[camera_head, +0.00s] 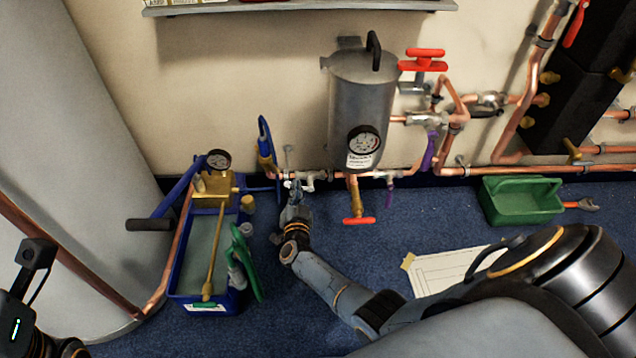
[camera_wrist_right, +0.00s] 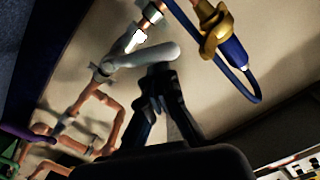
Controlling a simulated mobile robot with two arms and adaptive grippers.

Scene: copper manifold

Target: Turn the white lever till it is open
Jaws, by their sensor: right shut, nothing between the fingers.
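The white lever (camera_wrist_right: 152,55) shows in the right wrist view, a pale rounded handle on a white valve in the copper pipe. In the head view the white valve (camera_head: 310,180) is small, low on the wall left of the grey tank, and my gripper partly hides its lever. My right gripper (camera_head: 294,190) is shut and empty, just in front of the valve. In the right wrist view its dark fingertips (camera_wrist_right: 160,72) are right at the lever's free end; I cannot tell whether they touch. Of my left arm only a dark part shows at the lower left; its fingers cannot be made out.
A grey tank (camera_head: 345,105) with a gauge and a red-handled valve (camera_head: 359,220) stand right of my gripper. A blue hose (camera_head: 267,145) hangs close on the left. A blue pump box (camera_head: 210,300) and a green tray (camera_head: 520,205) stand on the blue floor.

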